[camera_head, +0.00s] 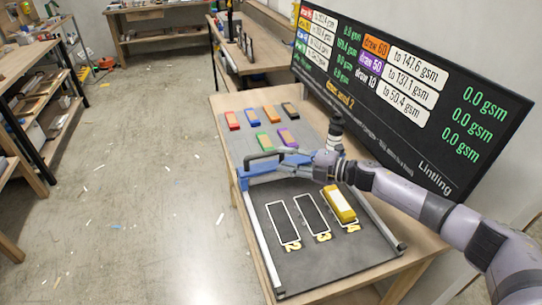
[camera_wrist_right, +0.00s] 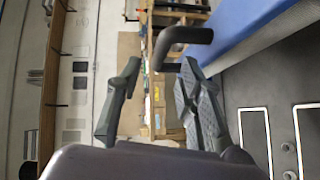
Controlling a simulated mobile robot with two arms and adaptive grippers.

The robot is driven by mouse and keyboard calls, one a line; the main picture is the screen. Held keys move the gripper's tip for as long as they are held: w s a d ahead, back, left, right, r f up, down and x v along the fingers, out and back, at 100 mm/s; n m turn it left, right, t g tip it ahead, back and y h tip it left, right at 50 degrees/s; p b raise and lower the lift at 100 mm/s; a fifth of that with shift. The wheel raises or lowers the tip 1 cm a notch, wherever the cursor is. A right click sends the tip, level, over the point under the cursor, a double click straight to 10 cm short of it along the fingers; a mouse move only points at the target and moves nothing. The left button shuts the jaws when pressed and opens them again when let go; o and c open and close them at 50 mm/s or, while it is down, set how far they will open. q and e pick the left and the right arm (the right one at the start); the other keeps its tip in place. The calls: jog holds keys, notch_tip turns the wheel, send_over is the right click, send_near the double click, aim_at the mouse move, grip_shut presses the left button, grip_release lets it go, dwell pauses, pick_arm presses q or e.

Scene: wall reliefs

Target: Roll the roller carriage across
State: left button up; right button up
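The roller carriage (camera_head: 270,176) is a blue beam with a black bar handle (camera_head: 264,154), lying across the far end of a dark bed between two side rails. My left gripper is in neither view.
The bed (camera_head: 335,262) has three white outlines; a yellow block (camera_head: 341,206) lies at the right one. Several coloured blocks, including a red one (camera_head: 233,121), lie on a grey board behind. A large display (camera_head: 410,95) stands along the right.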

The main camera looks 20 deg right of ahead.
jog(key=v, duration=0.4)
